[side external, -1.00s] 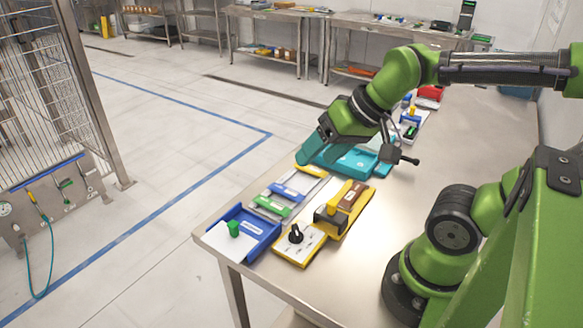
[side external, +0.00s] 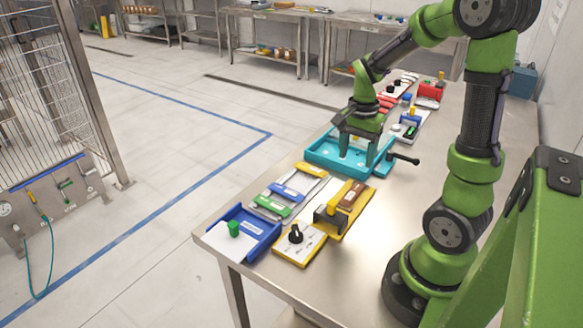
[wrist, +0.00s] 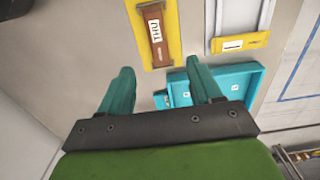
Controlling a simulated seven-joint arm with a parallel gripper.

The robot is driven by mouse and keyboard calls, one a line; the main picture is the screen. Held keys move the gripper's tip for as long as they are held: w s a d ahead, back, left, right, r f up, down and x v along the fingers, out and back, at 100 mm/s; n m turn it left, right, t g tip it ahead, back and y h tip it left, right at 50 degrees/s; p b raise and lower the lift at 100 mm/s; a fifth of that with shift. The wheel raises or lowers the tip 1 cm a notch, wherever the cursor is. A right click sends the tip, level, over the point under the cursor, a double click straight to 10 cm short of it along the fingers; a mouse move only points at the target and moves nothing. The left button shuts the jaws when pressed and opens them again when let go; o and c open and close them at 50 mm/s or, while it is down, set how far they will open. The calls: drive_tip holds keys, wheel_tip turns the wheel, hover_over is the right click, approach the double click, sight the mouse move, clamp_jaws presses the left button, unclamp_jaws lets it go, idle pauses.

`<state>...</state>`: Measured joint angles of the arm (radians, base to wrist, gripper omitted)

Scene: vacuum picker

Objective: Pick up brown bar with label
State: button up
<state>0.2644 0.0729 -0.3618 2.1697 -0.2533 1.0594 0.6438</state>
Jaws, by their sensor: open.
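The brown bar (side external: 353,195) with a white label lies in a yellow tray (side external: 358,212) near the middle of the table. In the wrist view the brown bar (wrist: 157,50) lies beyond my fingertips, its label readable in part. My gripper (side external: 357,153) is open and empty, pointing down over the teal tray, behind the bar in the side view. In the wrist view my gripper (wrist: 160,66) shows two teal fingers apart with nothing between them.
The teal tray (side external: 320,160) has a black handle (side external: 405,158) on its right. A grey panel with blue and green bars (side external: 279,211), a blue tray (side external: 262,245) and a panel with a black knob (side external: 296,235) lie nearer. The table's right side is mostly clear.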

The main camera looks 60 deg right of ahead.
hover_over(352, 193)
drive_tip(key=f, duration=0.5)
drive_tip(key=shift+w+d+f, duration=0.2)
drive_tip(key=shift+s+a+f, duration=0.1)
drive_tip(key=shift+a+f, duration=0.05)
drive_tip(key=shift+f, duration=1.25)
drive_tip(key=shift+s+a+f, duration=0.1)
drive_tip(key=shift+f, duration=1.25)
drive_tip(key=shift+c, duration=0.2)
